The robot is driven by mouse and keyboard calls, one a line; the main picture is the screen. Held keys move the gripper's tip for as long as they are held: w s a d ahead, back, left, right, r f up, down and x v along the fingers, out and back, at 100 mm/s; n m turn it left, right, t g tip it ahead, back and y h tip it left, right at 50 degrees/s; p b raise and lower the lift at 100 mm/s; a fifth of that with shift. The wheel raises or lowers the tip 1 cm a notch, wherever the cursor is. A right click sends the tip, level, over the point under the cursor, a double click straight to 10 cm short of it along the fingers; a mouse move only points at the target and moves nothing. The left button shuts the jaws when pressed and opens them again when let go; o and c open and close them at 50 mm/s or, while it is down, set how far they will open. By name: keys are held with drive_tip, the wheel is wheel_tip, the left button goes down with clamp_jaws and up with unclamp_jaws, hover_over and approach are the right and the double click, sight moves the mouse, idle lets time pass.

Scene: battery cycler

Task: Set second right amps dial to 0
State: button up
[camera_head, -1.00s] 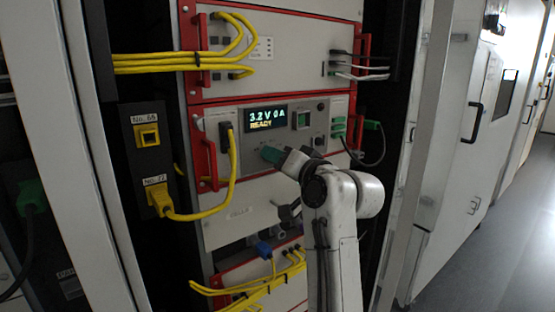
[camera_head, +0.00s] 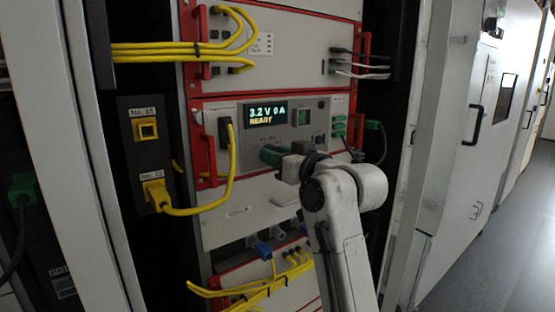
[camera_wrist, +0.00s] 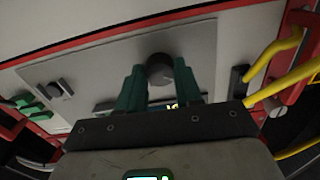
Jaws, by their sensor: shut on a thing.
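My gripper (camera_wrist: 158,80) has two green fingers, one on each side of a round dark dial (camera_wrist: 160,68), and is shut on it. In the head view my gripper (camera_head: 272,155) is at the lower middle of the cycler panel, and the dial is hidden behind the fingers. The panel's display (camera_head: 266,114) reads "3.2 V 0 A" and "READY". The wrist view is turned over, with the display (camera_wrist: 172,105) mostly hidden below the dial. Dial markings are too small to read.
Red handles (camera_head: 206,160) flank the panel. A yellow cable (camera_head: 232,170) hangs left of my gripper, and green plugs (camera_head: 340,126) with a dark cable are at the right. More yellow cables (camera_head: 265,292) lie below. Open aisle floor (camera_head: 480,255) is at the far right.

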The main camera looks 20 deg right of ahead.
drive_tip(key=shift+n, duration=0.3)
drive_tip(key=o, duration=1)
drive_tip(key=shift+o, duration=0.2)
drive_tip(key=b+v, duration=0.2)
drive_tip(key=v, duration=0.8)
drive_tip(key=shift+s, duration=0.35)
drive_tip(key=shift+d, duration=0.15)
